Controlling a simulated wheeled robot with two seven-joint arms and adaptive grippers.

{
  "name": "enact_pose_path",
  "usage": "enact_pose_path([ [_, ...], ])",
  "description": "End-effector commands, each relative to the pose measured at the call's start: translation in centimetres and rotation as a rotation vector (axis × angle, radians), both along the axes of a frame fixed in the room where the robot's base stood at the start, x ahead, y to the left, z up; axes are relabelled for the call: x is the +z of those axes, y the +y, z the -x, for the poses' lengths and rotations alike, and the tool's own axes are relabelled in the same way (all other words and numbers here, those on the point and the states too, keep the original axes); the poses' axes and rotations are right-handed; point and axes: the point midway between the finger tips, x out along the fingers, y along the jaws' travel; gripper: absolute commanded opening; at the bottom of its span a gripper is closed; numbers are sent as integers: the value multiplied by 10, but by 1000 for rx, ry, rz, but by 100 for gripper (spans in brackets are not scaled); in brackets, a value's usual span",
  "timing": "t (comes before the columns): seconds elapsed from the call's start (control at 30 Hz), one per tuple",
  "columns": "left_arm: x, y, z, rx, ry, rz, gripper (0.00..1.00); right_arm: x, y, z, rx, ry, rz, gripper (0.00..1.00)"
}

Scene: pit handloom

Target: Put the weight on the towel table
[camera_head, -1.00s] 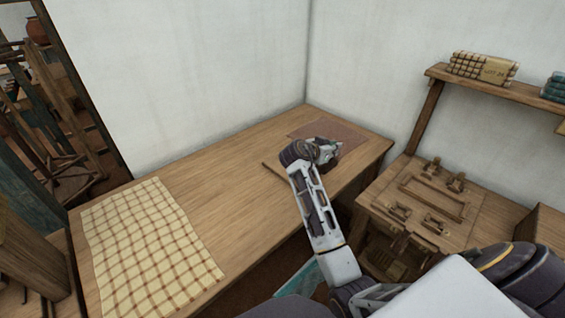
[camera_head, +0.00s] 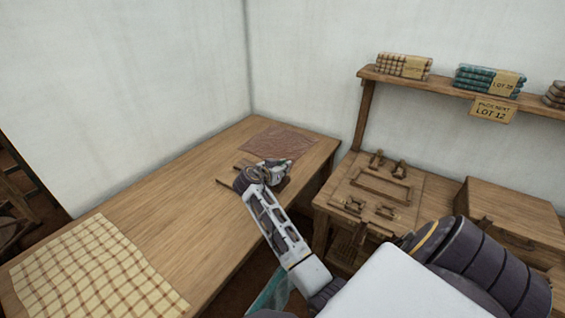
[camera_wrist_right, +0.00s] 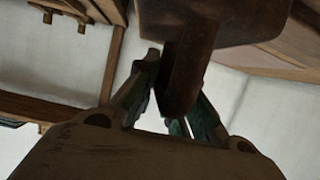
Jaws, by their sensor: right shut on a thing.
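The long wooden table (camera_head: 190,200) runs along the wall, with a yellow checked towel (camera_head: 90,270) at its near left end. My right gripper (camera_head: 280,170) is over the table's far right part, in front of a reddish-brown mat (camera_head: 279,142). In the right wrist view its fingers (camera_wrist_right: 175,100) are shut on a dark brown thing with a narrow grip and a wider body, probably the weight (camera_wrist_right: 187,65). In the head view the arm and gripper mostly hide this thing. I cannot tell whether it touches the table. My left gripper is not in view.
A lower wooden bench (camera_head: 420,195) with small wooden fittings stands to the right of the table, beside a wooden box (camera_head: 510,215). A wall shelf (camera_head: 440,88) above holds folded cloth bundles and a lot sign (camera_head: 493,109). The table's middle is clear.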

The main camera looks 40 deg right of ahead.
Motion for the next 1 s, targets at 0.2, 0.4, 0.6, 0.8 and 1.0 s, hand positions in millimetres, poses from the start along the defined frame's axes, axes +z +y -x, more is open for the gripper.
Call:
enact_pose_path([
  [0.2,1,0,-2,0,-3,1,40,-3,0,-1,0,-6,4,0],
  [0.4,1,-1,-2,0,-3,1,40,-3,0,-1,1,-6,4,0],
  [0.6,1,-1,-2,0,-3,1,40,-9,0,-1,1,-4,4,0],
  [0.8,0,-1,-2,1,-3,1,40,-27,0,-1,3,-3,4,0],
  [1.0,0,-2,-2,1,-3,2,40,-40,0,-1,1,-5,5,0],
])
